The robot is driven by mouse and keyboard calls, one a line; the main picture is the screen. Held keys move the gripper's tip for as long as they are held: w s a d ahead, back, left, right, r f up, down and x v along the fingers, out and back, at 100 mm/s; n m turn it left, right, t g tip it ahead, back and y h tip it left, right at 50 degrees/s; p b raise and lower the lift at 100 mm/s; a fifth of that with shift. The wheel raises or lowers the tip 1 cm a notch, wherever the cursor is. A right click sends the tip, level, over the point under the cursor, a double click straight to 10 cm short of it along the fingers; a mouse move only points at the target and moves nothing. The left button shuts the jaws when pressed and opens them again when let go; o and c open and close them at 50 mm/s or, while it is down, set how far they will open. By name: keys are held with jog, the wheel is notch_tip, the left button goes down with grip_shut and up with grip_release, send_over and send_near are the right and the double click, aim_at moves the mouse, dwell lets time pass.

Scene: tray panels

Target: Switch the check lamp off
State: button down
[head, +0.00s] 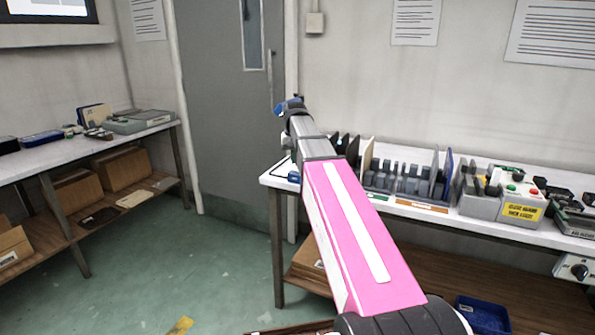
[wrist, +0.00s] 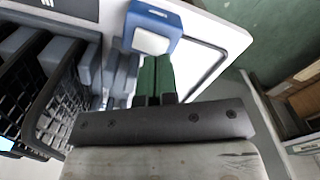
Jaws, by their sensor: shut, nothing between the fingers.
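My gripper (wrist: 157,62) shows in the wrist view with its two green fingers together and nothing between them. A blue box with a white face (wrist: 152,38) is right beyond the fingertips, at the corner of the white bench top; I cannot tell whether they touch. A small blue item (head: 293,177) at the bench's left front corner in the head view may be the same box. No label readable here names the check lamp, and I cannot tell whether any lamp is lit. In the head view my pink arm hides part of the bench, and the fingers are not clear.
The white bench (head: 274,180) holds upright dividers, dark parts and a grey control box (head: 481,206) with red and green buttons and a yellow label. A knob box (head: 573,267) hangs below its right edge. A second bench (head: 60,150) stands left. Green floor between is mostly clear.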

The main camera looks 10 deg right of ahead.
aim_at(295, 169)
jog(key=shift+f, duration=1.25)
dwell(1.2)
jog(key=shift+r, duration=3.55)
